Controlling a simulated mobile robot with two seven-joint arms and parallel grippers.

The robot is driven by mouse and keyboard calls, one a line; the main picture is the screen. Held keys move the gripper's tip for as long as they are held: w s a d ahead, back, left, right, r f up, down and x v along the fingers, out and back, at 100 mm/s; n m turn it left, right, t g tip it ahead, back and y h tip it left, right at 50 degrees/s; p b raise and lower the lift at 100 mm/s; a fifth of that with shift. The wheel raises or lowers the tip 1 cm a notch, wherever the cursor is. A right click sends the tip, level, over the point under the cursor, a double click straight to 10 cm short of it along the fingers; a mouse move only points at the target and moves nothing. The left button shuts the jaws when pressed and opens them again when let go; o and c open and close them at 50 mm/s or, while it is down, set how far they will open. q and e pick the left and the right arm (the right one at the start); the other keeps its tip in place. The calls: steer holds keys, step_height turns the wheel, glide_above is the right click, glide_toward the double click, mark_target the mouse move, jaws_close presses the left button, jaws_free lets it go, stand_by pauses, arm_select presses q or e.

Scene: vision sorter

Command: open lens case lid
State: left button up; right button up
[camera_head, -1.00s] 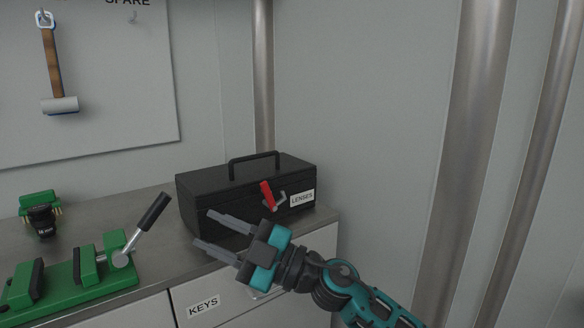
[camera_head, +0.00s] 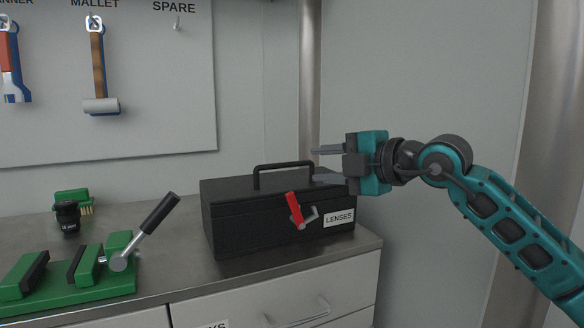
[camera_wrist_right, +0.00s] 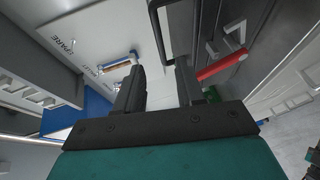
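The black lens case (camera_head: 275,225) stands on the metal counter, its lid (camera_head: 230,188) down. A black carry handle (camera_head: 283,167) rises from the lid; it also shows past the fingertips in the wrist view (camera_wrist_right: 157,28). On the front are a red latch lever (camera_head: 294,208), tilted, with a grey hook, and a "LENSES" label (camera_head: 339,217). The red lever shows right of the fingers in the wrist view (camera_wrist_right: 221,67). My right gripper (camera_head: 315,166) is open and empty, at the handle's right end above the lid; contact cannot be told. My left gripper is not in view.
A green vise (camera_head: 85,270) with a black-gripped lever (camera_head: 155,218) is at the counter's left. A mallet (camera_head: 99,70) hangs on the wall board. Drawers are below the counter (camera_head: 185,285).

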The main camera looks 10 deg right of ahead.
mark_target(285, 165)
steer(key=x, duration=0.9)
jaws_close()
stand_by(0.5)
